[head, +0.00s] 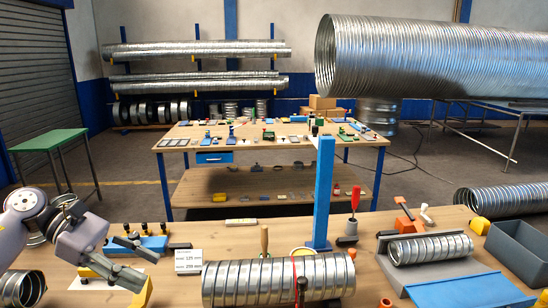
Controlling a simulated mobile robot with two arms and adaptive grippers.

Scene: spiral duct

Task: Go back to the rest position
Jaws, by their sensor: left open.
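My left gripper (148,268) comes in from the left edge, low over the near wooden workbench. Its fingers are spread apart with nothing between them. A white sheet on the bench shows partly behind it. My right gripper is not in view.
A blue upright post (325,195) stands behind the duct piece. A blue rack with yellow-black knobs (150,243) is just behind my left gripper. A second table (270,175) stands farther back.

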